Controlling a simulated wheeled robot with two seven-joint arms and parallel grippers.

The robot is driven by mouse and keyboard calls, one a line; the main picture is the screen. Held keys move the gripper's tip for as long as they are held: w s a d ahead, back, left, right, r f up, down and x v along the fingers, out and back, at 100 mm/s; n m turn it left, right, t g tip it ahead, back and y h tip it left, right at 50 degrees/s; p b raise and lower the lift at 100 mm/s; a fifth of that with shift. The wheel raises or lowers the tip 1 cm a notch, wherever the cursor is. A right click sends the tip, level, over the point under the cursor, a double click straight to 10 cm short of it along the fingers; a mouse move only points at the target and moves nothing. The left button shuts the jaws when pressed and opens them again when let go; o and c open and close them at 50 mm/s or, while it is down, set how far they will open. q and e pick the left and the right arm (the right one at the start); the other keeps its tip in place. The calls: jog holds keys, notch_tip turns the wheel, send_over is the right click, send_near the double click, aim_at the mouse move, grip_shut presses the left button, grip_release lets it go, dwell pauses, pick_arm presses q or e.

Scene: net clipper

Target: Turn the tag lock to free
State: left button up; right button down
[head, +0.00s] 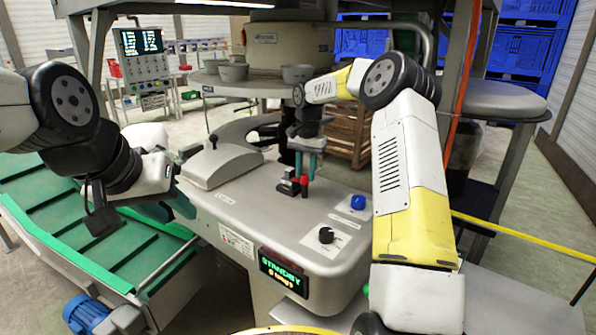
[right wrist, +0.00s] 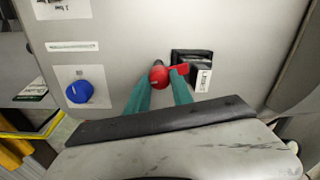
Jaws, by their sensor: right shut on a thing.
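The tag lock is a small red lever with a rounded red knob on a black base with a white label; in the right wrist view the red knob (right wrist: 158,75) sits left of the black base (right wrist: 192,68). In the head view the red lever (head: 304,186) stands on top of the grey machine housing (head: 240,200). My right gripper (head: 308,168) points down at it, its teal fingers (right wrist: 160,92) shut around the red knob. My left gripper (head: 183,190) hangs at the left side of the housing, away from the lock; its fingers are partly hidden.
A blue knob (head: 357,202) and a black knob (head: 326,235) sit on the housing right of the lock. A display (head: 284,272) reads STANDBY. A green conveyor (head: 110,240) lies at the left. Metal bowls (head: 233,72) stand on the round shelf behind.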

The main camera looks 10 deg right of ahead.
aim_at(305, 174)
jog(key=n, duration=0.7)
jog(key=shift+a, duration=0.1)
jog(key=n, duration=0.4)
jog(key=shift+n, duration=2.1)
jog(key=shift+g, duration=0.3)
jog(key=c, duration=1.1)
grip_release()
jog(key=shift+w+r, duration=0.1)
jog(key=shift+r, duration=3.8)
